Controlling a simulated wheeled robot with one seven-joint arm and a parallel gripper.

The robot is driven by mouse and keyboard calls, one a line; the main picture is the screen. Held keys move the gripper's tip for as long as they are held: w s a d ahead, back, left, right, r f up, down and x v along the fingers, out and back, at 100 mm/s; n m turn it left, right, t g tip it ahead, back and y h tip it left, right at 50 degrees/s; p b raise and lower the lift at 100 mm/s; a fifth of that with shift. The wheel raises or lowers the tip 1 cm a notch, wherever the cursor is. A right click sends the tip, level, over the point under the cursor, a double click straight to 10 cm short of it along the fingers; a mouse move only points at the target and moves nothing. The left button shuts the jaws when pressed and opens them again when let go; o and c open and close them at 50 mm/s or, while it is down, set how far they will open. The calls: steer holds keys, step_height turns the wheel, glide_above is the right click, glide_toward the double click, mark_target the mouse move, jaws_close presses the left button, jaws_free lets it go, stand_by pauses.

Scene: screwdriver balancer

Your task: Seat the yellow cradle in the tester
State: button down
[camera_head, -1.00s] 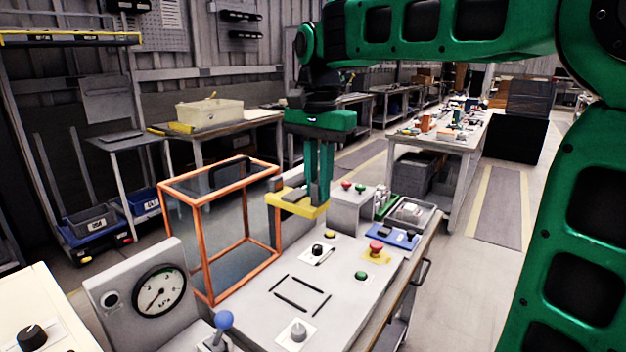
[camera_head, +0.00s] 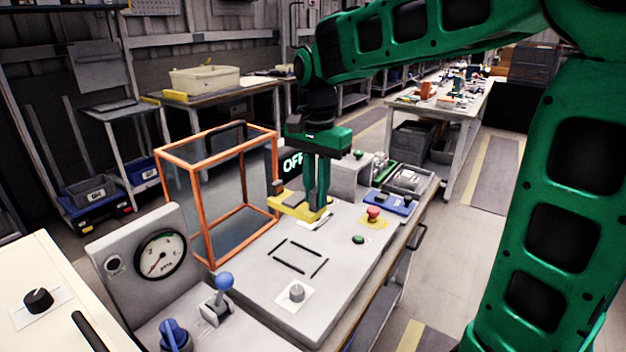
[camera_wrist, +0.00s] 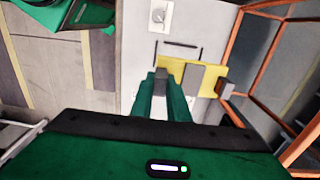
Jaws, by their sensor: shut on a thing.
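The yellow cradle (camera_head: 291,205) is a flat yellow piece with grey blocks on it. My gripper (camera_head: 316,200) is shut on it and holds it over the far part of the light grey tester panel (camera_head: 262,262). In the wrist view the cradle (camera_wrist: 207,82) lies just past the green fingers (camera_wrist: 163,90), its yellow end toward the orange frame. Black bracket marks (camera_head: 301,258) outline a rectangle on the panel, nearer the camera than the cradle. Whether the cradle touches the panel cannot be told.
An orange-framed clear guard (camera_head: 212,195) stands left of the cradle. A red button (camera_head: 373,213), a green button (camera_head: 358,239) and a grey knob (camera_head: 296,292) rise from the panel. A gauge (camera_head: 160,254) and blue-balled lever (camera_head: 223,283) stand at the front left.

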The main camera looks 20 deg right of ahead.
steer(key=shift+f, duration=7.1)
steer(key=shift+f, duration=0.4)
steer(key=c, duration=1.6)
jaws_free()
steer(key=shift+s, duration=0.1)
steer(key=shift+c, duration=0.2)
step_height(320, 180, up, 11)
steer(key=shift+a+f, duration=0.1)
steer(key=shift+f, duration=0.05)
